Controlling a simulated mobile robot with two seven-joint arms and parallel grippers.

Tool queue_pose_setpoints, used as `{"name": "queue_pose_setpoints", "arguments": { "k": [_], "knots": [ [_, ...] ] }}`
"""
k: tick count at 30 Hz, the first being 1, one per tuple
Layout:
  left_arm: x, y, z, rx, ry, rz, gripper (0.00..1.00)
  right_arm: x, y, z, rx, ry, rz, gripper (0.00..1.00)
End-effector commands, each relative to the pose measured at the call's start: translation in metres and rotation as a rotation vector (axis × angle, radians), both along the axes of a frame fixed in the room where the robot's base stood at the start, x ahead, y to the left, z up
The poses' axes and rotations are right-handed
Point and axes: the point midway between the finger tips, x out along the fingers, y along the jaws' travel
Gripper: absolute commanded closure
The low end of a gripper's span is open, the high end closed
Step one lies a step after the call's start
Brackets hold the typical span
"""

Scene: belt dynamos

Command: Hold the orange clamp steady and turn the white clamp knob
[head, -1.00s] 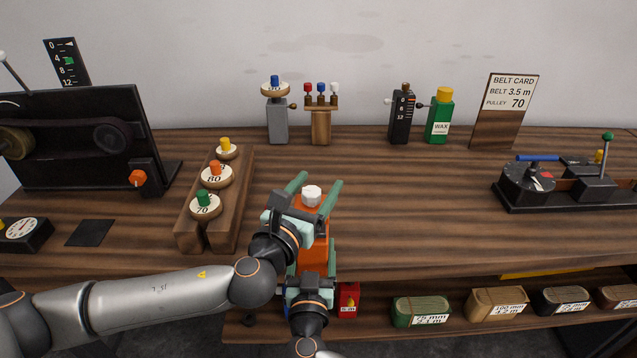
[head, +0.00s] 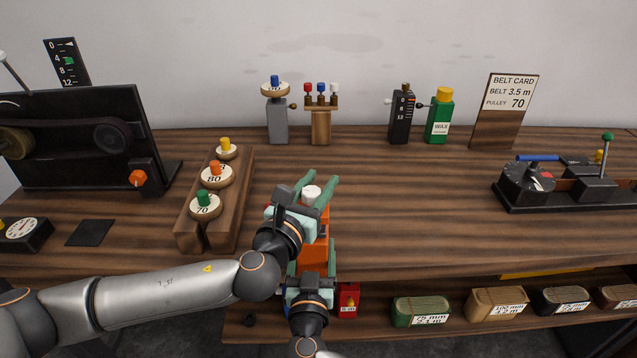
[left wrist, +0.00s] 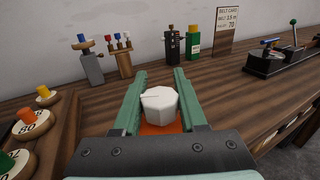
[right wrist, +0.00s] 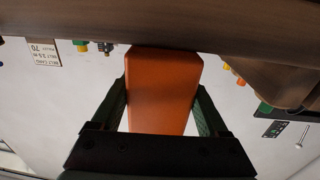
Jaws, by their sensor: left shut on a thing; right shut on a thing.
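The orange clamp (head: 314,257) stands at the front edge of the bench. Its orange body fills the space between the fingers in the right wrist view (right wrist: 162,88). The white clamp knob (head: 311,193) sits on top of it and shows as a faceted white cap in the left wrist view (left wrist: 160,104). My right gripper (head: 313,257) is shut on the orange body below, at the bench edge. The lower part of the clamp is partly hidden by my arms.
A wooden rack (head: 187,231) with numbered pulleys stands close on the left. A black belt machine (head: 130,180) is farther left. A black device (head: 540,203) stands at right. Belt rolls (head: 420,311) lie on the shelf below. The bench right of the clamp is clear.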

Motion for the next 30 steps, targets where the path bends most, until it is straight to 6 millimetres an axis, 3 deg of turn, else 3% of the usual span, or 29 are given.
{"name": "queue_pose_setpoints", "arguments": {
  "k": [3, 17, 30],
  "knots": [
    [0.0003, 0.0007, -0.0007, 0.000, 0.000, 0.002, 1.00, -0.0022, 0.0012, -0.0065, 0.000, 0.014, 0.004, 1.00],
    [0.0011, 0.0009, -0.0006, -0.002, -0.001, 0.059, 1.00, -0.0022, 0.0010, -0.0067, 0.001, 0.014, 0.004, 1.00],
    [0.0029, 0.0097, -0.0009, -0.004, 0.002, 0.404, 1.00, -0.0024, 0.0011, -0.0066, 0.000, 0.013, 0.004, 1.00]
  ]
}}
